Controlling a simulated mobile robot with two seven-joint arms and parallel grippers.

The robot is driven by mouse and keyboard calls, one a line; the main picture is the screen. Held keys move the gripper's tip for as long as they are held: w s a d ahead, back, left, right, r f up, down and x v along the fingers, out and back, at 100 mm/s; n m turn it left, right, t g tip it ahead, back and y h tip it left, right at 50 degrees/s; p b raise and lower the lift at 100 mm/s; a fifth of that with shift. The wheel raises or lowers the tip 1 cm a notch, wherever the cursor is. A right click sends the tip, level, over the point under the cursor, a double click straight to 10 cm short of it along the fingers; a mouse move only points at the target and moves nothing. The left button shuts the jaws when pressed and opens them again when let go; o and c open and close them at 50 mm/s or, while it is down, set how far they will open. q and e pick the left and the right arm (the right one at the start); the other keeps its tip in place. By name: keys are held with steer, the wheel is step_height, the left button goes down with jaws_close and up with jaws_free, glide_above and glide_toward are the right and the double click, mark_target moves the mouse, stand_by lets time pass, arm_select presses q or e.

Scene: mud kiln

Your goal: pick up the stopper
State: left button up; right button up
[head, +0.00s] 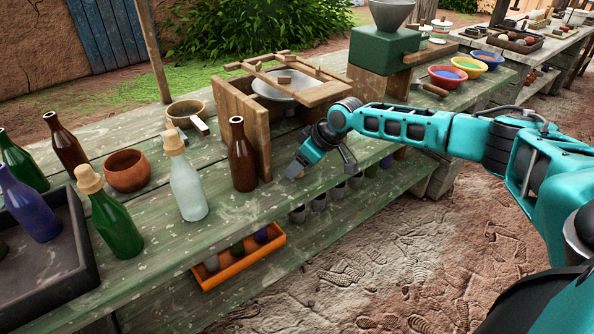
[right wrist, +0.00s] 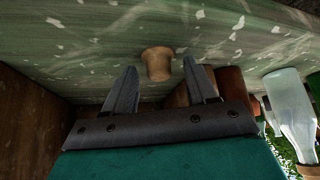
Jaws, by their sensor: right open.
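A small tan stopper (right wrist: 157,63) is on the green plank bench top in the right wrist view. My right gripper (right wrist: 160,75) is open, with one finger to each side of the stopper and a gap between them and it. The stopper is just about level with the fingertips. In the head view my right gripper (head: 320,170) is low at the front edge of the bench, right of the brown bottle (head: 242,155). I cannot make out the stopper clearly there. My left gripper is not in view.
Left of the gripper stand a pale corked bottle (head: 187,188), a green corked bottle (head: 115,215) and a brown bowl (head: 127,171). A wooden frame (head: 240,108) with a basin is close behind the gripper. An orange tray (head: 238,265) is on the lower shelf.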

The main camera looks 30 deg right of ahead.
jaws_close()
stand_by(0.5)
steer(key=shift+r, duration=0.15)
steer(key=shift+r, duration=0.25)
steer(key=s+d, duration=0.4)
steer(key=s, duration=0.4)
steer(key=s+d, duration=0.4)
steer(key=s, duration=0.4)
steer(key=shift+r+p, duration=0.35)
steer(key=shift+r, duration=0.05)
